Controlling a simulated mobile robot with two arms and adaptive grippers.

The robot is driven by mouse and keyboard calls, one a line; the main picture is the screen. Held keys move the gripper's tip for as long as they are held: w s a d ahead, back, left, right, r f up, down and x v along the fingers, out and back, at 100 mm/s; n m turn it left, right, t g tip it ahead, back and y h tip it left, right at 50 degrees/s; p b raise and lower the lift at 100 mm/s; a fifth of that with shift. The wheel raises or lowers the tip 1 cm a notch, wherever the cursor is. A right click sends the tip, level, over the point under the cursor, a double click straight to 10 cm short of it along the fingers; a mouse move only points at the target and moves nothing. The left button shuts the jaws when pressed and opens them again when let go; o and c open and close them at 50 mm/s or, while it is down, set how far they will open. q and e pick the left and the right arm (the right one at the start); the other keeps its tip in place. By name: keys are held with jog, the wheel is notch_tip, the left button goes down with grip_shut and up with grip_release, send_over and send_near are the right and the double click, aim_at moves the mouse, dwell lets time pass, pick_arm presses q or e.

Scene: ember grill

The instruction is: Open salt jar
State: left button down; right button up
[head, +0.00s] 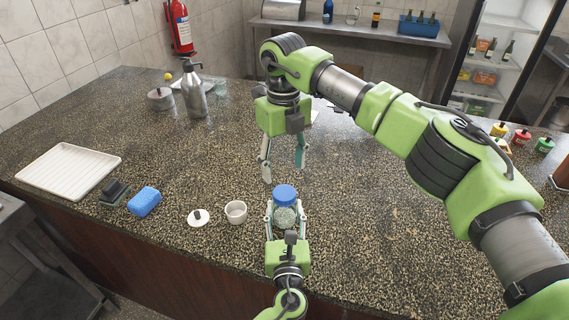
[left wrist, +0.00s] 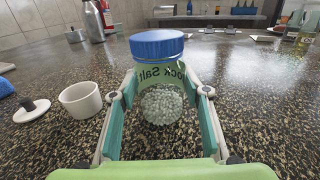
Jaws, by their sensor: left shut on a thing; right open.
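The salt jar is a clear jar of white grains (head: 285,217) with a blue lid (head: 285,193) on top. It stands upright near the counter's front edge. My left gripper (head: 286,214) is shut on the jar, with a finger on each side below the lid.
A white cup (head: 236,212), a small white lid with a dark knob (head: 198,218) and a blue sponge (head: 145,201) are left of the jar. A white tray (head: 68,170) lies far left. A metal bottle (head: 194,88) stands at the back. The speckled counter (head: 370,225) is clear right of the jar.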

aim_at(284, 193)
jog(key=m, duration=1.2)
jog(key=shift+m, duration=0.3)
jog(key=m, duration=1)
jog(key=shift+m, duration=0.4)
jog(key=shift+f, duration=0.55)
notch_tip(284, 193, down, 7)
jog(key=shift+r, duration=0.1)
